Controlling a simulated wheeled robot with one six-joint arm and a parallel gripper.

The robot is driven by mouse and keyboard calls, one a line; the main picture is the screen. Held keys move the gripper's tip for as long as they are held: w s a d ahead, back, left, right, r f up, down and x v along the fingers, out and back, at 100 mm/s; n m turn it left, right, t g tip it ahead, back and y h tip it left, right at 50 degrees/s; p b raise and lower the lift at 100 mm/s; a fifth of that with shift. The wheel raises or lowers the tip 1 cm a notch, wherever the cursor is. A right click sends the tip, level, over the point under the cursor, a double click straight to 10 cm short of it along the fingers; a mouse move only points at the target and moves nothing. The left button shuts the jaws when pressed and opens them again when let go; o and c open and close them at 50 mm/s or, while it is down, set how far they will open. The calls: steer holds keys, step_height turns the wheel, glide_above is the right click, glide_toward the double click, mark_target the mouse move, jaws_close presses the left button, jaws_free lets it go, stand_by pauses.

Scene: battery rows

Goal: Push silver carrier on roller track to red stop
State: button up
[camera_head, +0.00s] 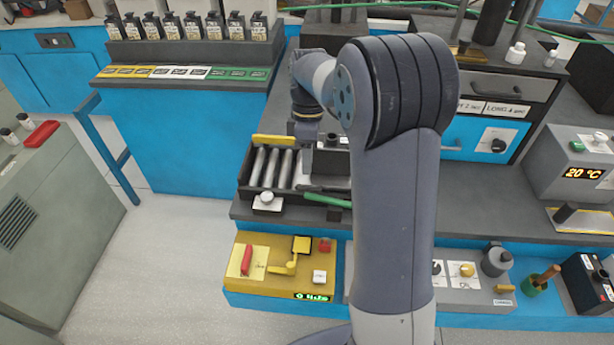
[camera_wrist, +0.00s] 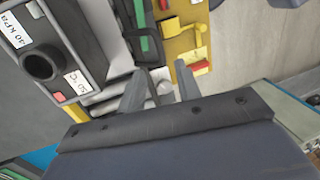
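The roller track (camera_head: 244,180) is a dark frame with several silver rollers (camera_head: 270,168), at the left end of the grey bench. A light silver plate with a round white knob (camera_head: 267,199) sits at its near end and may be the silver carrier. In the wrist view, pale rollers (camera_wrist: 108,94) show left of my fingers. My gripper (camera_wrist: 160,92) is open, its two grey fingers apart, with a pale knob-like shape showing between them. I cannot tell whether they touch it. In the head view my arm hides the fingers. I cannot make out a red stop on the track.
A yellow bar (camera_head: 273,140) lies across the track's far end. A dark device with a round black port (camera_wrist: 41,65) stands close beside the track. A green-handled tool (camera_head: 326,199) lies near its front right. A yellow control panel (camera_head: 262,272) sits below, in front.

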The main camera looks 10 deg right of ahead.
steer(key=x, duration=0.6)
steer(key=shift+s, duration=0.1)
steer(key=shift+c, duration=0.2)
jaws_close()
